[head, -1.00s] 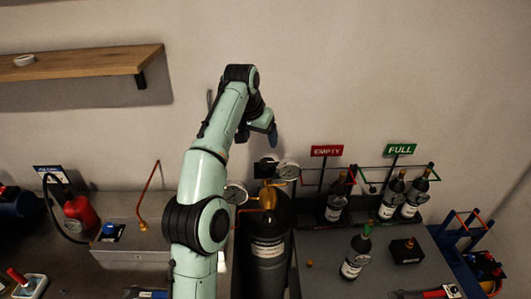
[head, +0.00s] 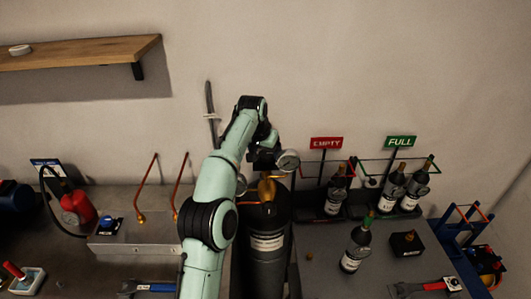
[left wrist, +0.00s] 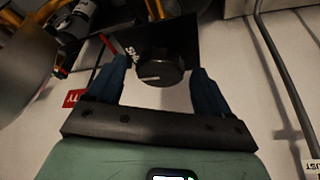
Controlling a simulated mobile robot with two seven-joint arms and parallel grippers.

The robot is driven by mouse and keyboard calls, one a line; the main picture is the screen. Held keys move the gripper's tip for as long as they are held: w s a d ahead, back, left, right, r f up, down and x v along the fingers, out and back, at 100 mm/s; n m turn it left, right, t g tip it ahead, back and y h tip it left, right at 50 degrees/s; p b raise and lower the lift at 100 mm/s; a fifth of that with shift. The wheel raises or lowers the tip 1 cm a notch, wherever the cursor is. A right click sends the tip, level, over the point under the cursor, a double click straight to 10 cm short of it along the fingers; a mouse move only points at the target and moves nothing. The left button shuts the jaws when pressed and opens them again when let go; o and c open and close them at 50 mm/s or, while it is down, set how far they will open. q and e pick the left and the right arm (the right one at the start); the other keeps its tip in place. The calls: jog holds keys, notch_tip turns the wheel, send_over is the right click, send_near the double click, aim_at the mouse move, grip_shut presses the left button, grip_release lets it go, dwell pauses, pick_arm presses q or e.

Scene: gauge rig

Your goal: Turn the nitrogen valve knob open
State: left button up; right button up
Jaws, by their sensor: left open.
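The valve knob (left wrist: 160,68) is round and black with a white pointer line. It sits on a black plate (left wrist: 183,35) with white lettering, partly hidden, in the left wrist view. My left gripper (left wrist: 160,72) is open, with one blue finger on each side of the knob. Gaps show between the fingers and the knob, and I cannot tell how deep the fingers reach. In the head view my left arm reaches up to the valve above the dark gas cylinder (head: 268,262), and my wrist largely hides the knob there. My right gripper is not in view.
A round gauge (head: 288,161) and brass fittings (head: 267,188) are close beside my gripper. Bottles stand at the right, under the red EMPTY sign (head: 327,143) and green FULL sign (head: 400,141). A wooden shelf (head: 80,62) hangs at upper left. The wall area above my arm is clear.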

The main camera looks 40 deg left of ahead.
pick_arm(q)
jog(key=c, duration=1)
jog(key=shift+c, duration=0.2)
jog(key=shift+n, duration=0.3)
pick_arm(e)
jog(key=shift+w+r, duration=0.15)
pick_arm(q)
jog(key=shift+d+r+n+y+p, duration=0.15)
jog(key=shift+n+y+p, duration=0.3)
jog(key=shift+n, duration=0.45)
jog(key=n+y+p, duration=0.1)
jog(key=n, duration=0.2)
jog(key=shift+w+g, duration=0.1)
jog(key=shift+g, duration=0.3)
jog(key=shift+n+y, duration=0.25)
jog(key=shift+n, duration=0.65)
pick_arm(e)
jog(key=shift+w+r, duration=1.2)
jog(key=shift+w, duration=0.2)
pick_arm(q)
jog(key=shift+g, duration=0.3)
